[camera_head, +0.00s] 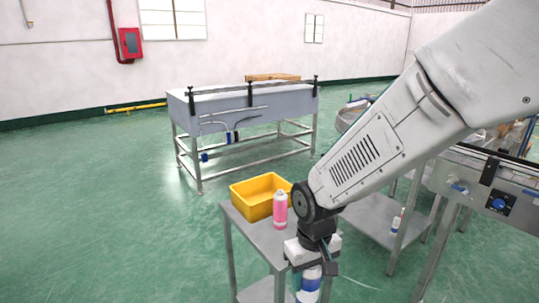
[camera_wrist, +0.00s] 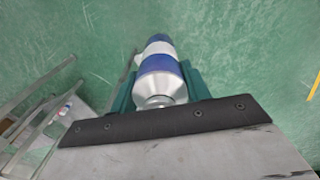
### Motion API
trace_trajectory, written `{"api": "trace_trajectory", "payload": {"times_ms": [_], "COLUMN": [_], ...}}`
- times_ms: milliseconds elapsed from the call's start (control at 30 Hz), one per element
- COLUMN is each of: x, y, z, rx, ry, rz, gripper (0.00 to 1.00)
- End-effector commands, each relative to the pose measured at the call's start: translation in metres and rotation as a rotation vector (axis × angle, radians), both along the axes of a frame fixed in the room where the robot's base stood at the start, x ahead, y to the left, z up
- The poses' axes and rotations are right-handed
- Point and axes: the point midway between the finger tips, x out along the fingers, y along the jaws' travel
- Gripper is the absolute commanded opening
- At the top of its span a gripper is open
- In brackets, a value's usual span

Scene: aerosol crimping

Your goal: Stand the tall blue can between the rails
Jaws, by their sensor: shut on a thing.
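The tall blue can (camera_wrist: 158,66), with blue and silver-white bands and a silver domed top, is held between the teal fingers of my gripper (camera_wrist: 160,88). In the head view, the can (camera_head: 309,284) hangs below my gripper (camera_head: 306,270) at the bottom edge, in front of the small table, its lower part cut off. A conveyor (camera_head: 470,178) with a dark rail along its top stands at the right edge. The space between its rails is mostly hidden or out of frame.
A pink can (camera_head: 280,208) stands on the small grey table (camera_head: 262,238) beside a yellow bin (camera_head: 252,207). A long metal bench (camera_head: 240,105) stands at the back. Another can (camera_head: 396,224) stands on a low shelf (camera_head: 372,217). Green floor is clear at left.

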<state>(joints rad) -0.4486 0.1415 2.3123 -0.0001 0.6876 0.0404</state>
Motion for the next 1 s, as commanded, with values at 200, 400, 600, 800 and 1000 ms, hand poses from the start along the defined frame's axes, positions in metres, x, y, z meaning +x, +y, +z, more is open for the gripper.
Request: {"api": "trace_trajectory", "payload": {"times_ms": [200,400,600,800,1000], "x": [0.044,0.101,0.145,0.146,0.144], "y": [-0.014,-0.053,-0.123,-0.165,-0.176], "z": [-0.014,-0.047,-0.101,-0.133,-0.138], "rx": [-0.001,-0.002,-0.001,0.0,0.0], "ry": [0.003,0.005,0.006,0.003,0.0], "rz": [-0.058,-0.163,-0.307,-0.39,-0.41], "gripper": [0.12,0.12,0.12,0.12,0.12]}}
